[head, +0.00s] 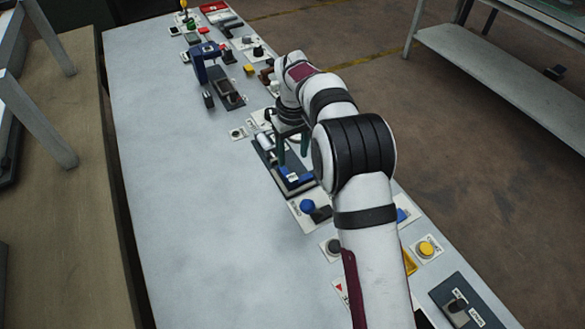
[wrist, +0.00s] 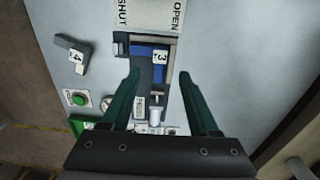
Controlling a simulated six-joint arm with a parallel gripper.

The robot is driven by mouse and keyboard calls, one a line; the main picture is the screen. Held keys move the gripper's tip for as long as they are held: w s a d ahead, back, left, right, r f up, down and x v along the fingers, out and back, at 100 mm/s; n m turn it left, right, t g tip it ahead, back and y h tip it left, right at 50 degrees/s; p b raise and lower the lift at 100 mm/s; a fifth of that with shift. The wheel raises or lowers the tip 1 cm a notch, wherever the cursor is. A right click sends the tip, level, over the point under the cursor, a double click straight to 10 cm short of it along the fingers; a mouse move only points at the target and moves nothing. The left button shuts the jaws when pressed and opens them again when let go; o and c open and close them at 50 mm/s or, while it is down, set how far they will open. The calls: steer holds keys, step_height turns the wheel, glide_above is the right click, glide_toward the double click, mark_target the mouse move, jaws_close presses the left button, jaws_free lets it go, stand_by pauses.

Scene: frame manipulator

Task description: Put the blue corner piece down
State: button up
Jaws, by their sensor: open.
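The blue piece, labelled 3 (wrist: 148,52), lies in a dark fixture (wrist: 146,78) beside a pale metal strip in the wrist view. It also shows in the head view (head: 293,180), partly hidden by my arm. My gripper (wrist: 159,75) is open, with its two green fingers apart on either side of the fixture and nothing held between them. The fingertips sit just short of the blue piece in the picture; I cannot tell their height above it. In the head view my gripper (head: 292,158) is over the fixture.
A grey corner piece labelled 4 (wrist: 72,55) and a green button (wrist: 79,98) lie left of the fixture in the wrist view. A plate marked SHUT and OPEN (wrist: 148,15) is above it. Several switches and buttons line the table's right side; its left side (head: 190,230) is clear.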

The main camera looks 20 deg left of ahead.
steer(key=s+d+r+m, duration=0.3)
steer(key=s+d+r, duration=0.1)
steer(key=d+r, duration=0.4)
steer(key=s+d+r+m, duration=0.55)
steer(key=s+d, duration=0.35)
steer(key=s, duration=0.3)
steer(key=s+d+f+m, duration=0.1)
steer(key=s+d+m, duration=0.1)
steer(key=s, duration=0.6)
steer(key=s+d+f+m+y, duration=0.1)
steer(key=s+m, duration=0.3)
steer(key=s, duration=0.5)
steer(key=shift+s+d+f+y, duration=0.15)
steer(key=shift+d+f+y, duration=0.15)
steer(key=shift+d+f, duration=0.5)
